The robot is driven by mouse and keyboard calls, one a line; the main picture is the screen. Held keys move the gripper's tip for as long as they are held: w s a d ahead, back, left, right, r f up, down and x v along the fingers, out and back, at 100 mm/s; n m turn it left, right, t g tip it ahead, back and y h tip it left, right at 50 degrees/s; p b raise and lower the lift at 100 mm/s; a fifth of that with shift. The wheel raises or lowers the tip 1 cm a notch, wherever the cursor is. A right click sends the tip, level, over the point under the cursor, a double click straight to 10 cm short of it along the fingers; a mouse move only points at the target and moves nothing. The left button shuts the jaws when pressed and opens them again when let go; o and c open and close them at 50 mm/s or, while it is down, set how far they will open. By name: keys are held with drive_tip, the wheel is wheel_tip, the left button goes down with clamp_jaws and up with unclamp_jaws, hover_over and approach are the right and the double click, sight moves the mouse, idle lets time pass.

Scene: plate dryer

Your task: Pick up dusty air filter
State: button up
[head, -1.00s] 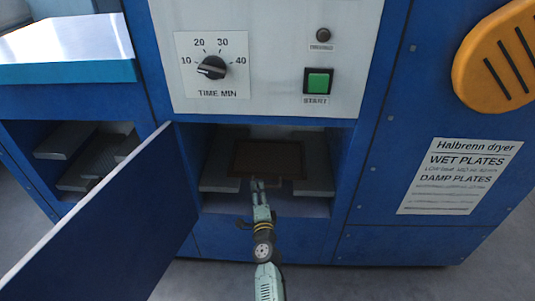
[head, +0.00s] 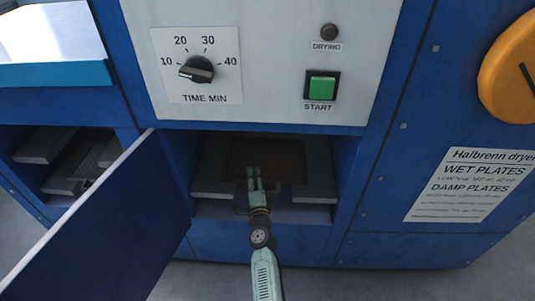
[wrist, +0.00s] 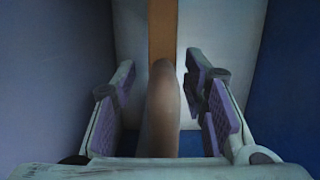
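The dusty air filter (head: 285,155) is a flat, dark brown rectangle inside the open compartment below the control panel. My gripper (head: 254,172) reaches into the compartment, and its fingers overlap the filter's lower left part in the head view. In the wrist view my gripper (wrist: 162,112) is open, with purple pads apart on both sides. A rounded grey-brown piece (wrist: 161,105), seemingly a handle, stands between the pads with gaps on both sides. Behind it runs an orange-brown strip (wrist: 161,30). I cannot tell whether these belong to the filter.
A blue door (head: 105,225) stands open left of the compartment. Grey ledges (head: 314,192) flank the filter inside. The panel above has a timer knob (head: 196,70) and a green start button (head: 321,87). A second open bay (head: 65,165) lies further left.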

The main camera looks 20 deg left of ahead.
drive_tip(key=shift+w+a, duration=0.25)
drive_tip(key=shift+w, duration=0.05)
drive_tip(key=shift+s+r, duration=0.1)
drive_tip(key=shift+r, duration=0.05)
drive_tip(key=shift+c, duration=0.2)
clamp_jaws()
